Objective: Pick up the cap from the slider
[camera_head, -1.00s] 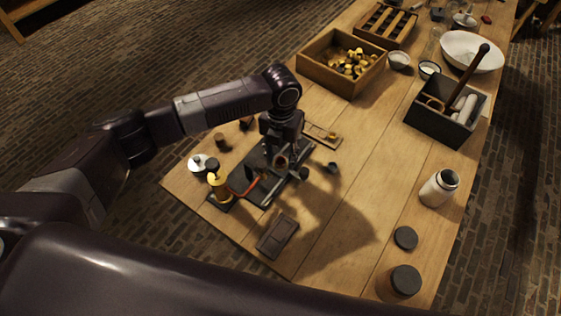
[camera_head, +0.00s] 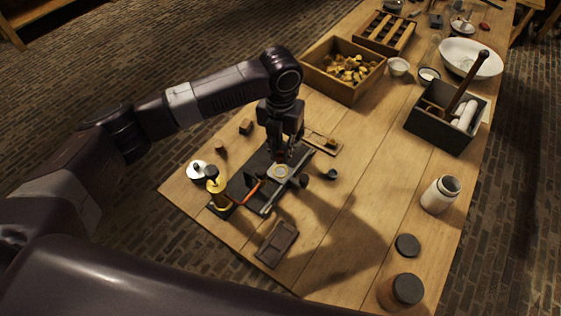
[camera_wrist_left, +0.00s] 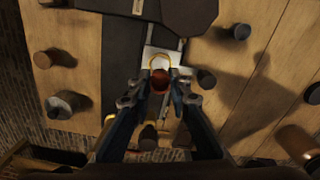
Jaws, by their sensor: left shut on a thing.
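My left gripper (camera_head: 279,157) is above the slider on the dark fixture (camera_head: 240,190). In the left wrist view its fingertips (camera_wrist_left: 160,83) are shut on a small round reddish-brown cap (camera_wrist_left: 160,78). The cap shows only as a small reddish patch between the fingers in the head view. The slider's pale plate (camera_head: 283,177) carries a gold ring (camera_head: 281,171), now uncovered. The ring (camera_wrist_left: 159,62) shows just beyond the cap in the left wrist view. The cap seems held apart from the plate, but the exact gap is hard to tell. My right gripper is not in view.
A brass piece (camera_head: 218,190) stands at the fixture's left end. A dark tray (camera_head: 277,243) lies in front. A wooden box of brass parts (camera_head: 344,68) stands behind. The table's middle right is clear.

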